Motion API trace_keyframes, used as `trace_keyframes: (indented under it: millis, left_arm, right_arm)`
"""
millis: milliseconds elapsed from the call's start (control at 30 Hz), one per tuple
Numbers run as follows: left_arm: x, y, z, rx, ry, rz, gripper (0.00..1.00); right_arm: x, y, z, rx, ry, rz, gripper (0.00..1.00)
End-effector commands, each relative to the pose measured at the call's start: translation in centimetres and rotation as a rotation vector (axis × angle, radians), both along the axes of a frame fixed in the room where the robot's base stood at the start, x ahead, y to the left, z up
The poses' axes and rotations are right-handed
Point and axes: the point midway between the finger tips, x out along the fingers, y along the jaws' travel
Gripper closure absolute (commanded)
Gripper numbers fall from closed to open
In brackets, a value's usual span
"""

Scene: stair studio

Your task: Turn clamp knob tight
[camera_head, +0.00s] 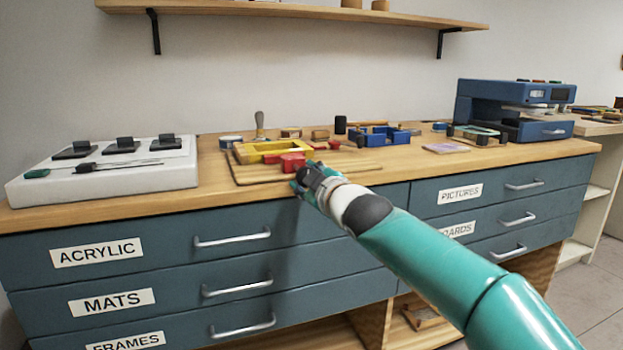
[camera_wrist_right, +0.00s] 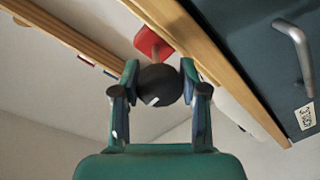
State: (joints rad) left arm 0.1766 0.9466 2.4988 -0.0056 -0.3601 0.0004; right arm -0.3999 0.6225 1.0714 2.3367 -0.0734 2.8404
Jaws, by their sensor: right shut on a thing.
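The clamp knob (camera_wrist_right: 158,86) is a dark round knob with a small white mark, seen in the right wrist view between my fingers. A red clamp part (camera_wrist_right: 150,42) shows just beyond it. My right gripper (camera_wrist_right: 159,90) is shut on the knob, at the front edge of the bench. In the head view, my right gripper (camera_head: 306,178) hides the knob from sight. The red clamp (camera_head: 293,162) sits at a yellow frame (camera_head: 272,150) on a wooden board (camera_head: 243,176). My left gripper is in neither view.
The wooden bench top (camera_head: 420,170) stands over blue drawers with metal handles (camera_head: 232,237). A blue frame (camera_head: 378,137) and a blue machine (camera_head: 510,108) stand to the right. A shelf (camera_head: 290,10) hangs above.

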Motion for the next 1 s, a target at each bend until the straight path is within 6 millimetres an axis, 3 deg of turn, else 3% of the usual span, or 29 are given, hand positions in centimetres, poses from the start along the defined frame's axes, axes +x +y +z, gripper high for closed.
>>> trace_keyframes:
  millis: [33, 467, 500, 633, 1000]
  left_arm:
    - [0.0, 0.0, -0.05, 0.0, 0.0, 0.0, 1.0]
    - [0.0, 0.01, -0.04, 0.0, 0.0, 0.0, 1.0]
    - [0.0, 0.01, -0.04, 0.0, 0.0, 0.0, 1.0]
    - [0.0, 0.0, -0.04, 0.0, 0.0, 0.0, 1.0]
    - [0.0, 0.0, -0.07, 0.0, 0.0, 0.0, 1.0]
  right_arm:
    - [0.15, -0.06, -0.73, 0.002, 0.016, -0.003, 0.91]
    - [0.15, -0.06, -0.69, 0.012, 0.02, -0.003, 0.91]
    - [0.15, -0.05, -0.68, 0.012, 0.02, -0.003, 0.53]
    - [0.11, -0.02, -0.52, 0.013, 0.015, -0.002, 0.32]
    - [0.11, -0.27, -0.49, 0.002, 0.008, -0.003, 0.3]
